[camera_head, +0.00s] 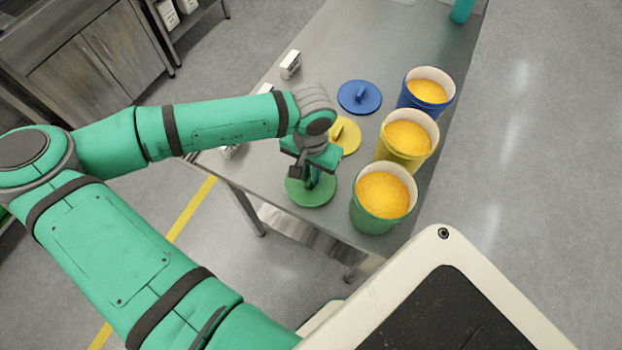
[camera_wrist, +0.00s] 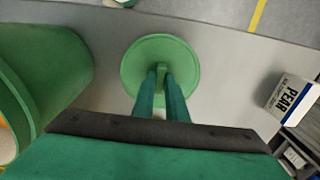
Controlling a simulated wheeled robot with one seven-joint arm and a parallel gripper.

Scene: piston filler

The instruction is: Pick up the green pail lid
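The green pail lid (camera_head: 308,196) is a round disc with a raised handle and lies flat at the near end of the steel table, left of the green pail (camera_head: 380,205). My gripper (camera_head: 311,180) points down over the lid's middle. In the wrist view the lid (camera_wrist: 135,65) is centred below, and my fingertips (camera_wrist: 160,72) sit close together on either side of its handle. The fingers appear shut on the handle. Part of the handle is hidden by the fingers. I see no clear gap between lid and table.
A yellow lid (camera_head: 348,137), partly behind my wrist, and a blue lid (camera_head: 359,97) lie further along the table (camera_head: 350,40). A yellow pail (camera_head: 405,140) and a blue pail (camera_head: 426,91) stand along its right side, filled with orange grains.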

